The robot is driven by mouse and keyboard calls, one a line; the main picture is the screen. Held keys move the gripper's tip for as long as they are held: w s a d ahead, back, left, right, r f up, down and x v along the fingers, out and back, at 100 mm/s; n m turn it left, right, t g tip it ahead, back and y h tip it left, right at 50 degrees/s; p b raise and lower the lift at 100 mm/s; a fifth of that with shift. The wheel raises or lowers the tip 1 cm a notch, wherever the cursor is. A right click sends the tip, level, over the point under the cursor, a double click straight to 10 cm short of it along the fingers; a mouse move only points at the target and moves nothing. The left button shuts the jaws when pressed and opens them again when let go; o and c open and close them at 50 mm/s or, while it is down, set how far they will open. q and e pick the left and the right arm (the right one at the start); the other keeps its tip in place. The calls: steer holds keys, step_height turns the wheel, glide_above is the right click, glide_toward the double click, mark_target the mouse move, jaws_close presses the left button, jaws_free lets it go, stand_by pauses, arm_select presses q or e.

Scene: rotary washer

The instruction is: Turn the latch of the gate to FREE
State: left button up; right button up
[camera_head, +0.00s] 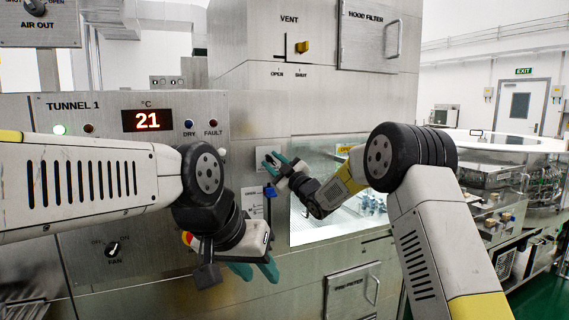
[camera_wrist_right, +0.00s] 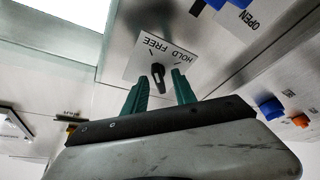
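The gate latch is a small black knob (camera_wrist_right: 158,76) on a white plate (camera_wrist_right: 136,62) lettered HOLD and FREE. In the right wrist view the lettering is upside down, and the knob looks nearer the FREE side, though its exact setting is hard to tell. My right gripper (camera_wrist_right: 160,82) is open, its teal fingers on either side of the knob; I cannot tell whether they touch it. In the head view my right gripper (camera_head: 273,167) is at the panel left of the lit window, hiding the knob. My left gripper (camera_head: 254,271) hangs low, open and empty.
A blue handle (camera_head: 269,191) sits just below the right gripper. The lit window (camera_head: 303,222) is to its right. A TUNNEL 1 panel (camera_head: 75,105) with a FAN knob (camera_head: 112,248) is at left. A filter door (camera_head: 352,290) is below.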

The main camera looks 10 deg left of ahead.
steer(key=shift+s, duration=0.1)
steer(key=v, duration=0.7)
steer(key=shift+s+d, duration=0.2)
steer(key=shift+d, duration=0.05)
